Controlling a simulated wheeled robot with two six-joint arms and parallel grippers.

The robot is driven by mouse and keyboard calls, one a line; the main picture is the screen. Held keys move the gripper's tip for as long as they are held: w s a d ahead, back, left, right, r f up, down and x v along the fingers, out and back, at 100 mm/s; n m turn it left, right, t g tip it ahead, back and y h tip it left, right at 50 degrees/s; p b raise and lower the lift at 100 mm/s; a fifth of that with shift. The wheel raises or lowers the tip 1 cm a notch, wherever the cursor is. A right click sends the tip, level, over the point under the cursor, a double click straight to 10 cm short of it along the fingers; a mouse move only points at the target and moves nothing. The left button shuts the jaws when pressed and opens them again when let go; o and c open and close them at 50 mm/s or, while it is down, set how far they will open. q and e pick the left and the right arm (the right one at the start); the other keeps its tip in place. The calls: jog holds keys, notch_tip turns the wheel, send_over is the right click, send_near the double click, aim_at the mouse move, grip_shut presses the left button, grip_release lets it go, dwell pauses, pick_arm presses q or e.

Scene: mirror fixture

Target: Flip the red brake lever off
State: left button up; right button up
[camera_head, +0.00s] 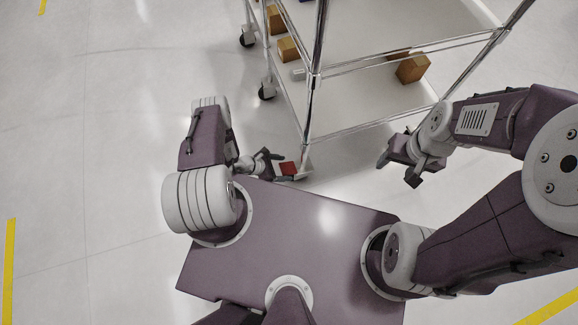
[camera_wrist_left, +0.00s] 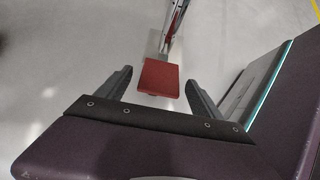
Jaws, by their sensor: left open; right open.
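The red brake lever (camera_head: 288,168) is a small flat red pedal low on the near corner of the metal cart, just right of my left gripper (camera_head: 270,165) in the head view. In the left wrist view the red lever (camera_wrist_left: 159,78) lies between and slightly beyond the two open fingers of my left gripper (camera_wrist_left: 156,85), with gaps on both sides. My right gripper (camera_head: 402,167) is open and empty, to the right of the cart's near corner and away from the lever. The caster under the lever is mostly hidden.
The wheeled cart has metal posts (camera_head: 316,80) and pale shelves (camera_head: 375,105) holding several brown boxes, such as one box (camera_head: 412,69) at the right. Other casters (camera_head: 267,91) stand at its left side. Open floor (camera_head: 90,130) lies left, with yellow tape lines (camera_head: 10,270).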

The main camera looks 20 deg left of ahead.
aim_at(285, 168)
pick_arm(q)
jog(key=p+v, duration=0.1)
jog(key=v, duration=0.3)
jog(key=shift+s+a+r, duration=0.15)
jog(key=shift+a+r, duration=0.05)
jog(key=shift+r, duration=0.05)
pick_arm(e)
notch_tip(285, 168, up, 2)
jog(key=shift+r, duration=0.25)
